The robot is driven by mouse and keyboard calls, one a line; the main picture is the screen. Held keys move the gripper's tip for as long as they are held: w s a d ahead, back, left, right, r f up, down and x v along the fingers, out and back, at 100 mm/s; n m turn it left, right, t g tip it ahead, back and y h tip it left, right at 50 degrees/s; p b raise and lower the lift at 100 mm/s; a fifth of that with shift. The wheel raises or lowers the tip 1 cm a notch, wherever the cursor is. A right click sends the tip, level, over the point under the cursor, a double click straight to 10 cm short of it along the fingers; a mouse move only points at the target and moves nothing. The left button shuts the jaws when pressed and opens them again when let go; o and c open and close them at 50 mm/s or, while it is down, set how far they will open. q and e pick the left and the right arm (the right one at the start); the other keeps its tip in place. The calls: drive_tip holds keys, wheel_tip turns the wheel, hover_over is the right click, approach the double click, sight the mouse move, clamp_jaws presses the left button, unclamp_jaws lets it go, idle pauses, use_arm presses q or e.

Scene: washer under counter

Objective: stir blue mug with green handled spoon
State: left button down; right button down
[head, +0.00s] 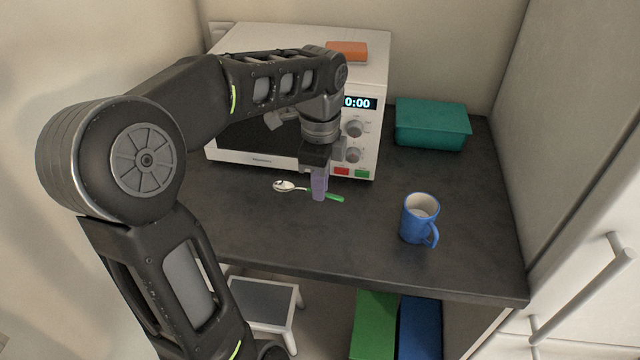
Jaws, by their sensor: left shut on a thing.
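The green handled spoon (286,186) lies on the dark counter in front of the microwave, its metal bowl to the left and its green handle to the right. My left gripper (319,190) points down over the spoon and is shut on it near the handle; its fingers hide the middle of the spoon. The blue mug (418,219) stands upright on the counter to the right, apart from the spoon, with its handle toward the front right. Its opening faces up. My right gripper is not in view.
A white microwave (290,165) stands behind my left gripper, with an orange item (347,51) on top. A teal box (432,124) sits at the back right. The counter between spoon and mug is clear. A stool (265,303) and green and blue items are below.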

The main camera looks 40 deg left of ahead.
use_arm(q)
drive_tip(key=shift+f, duration=0.1)
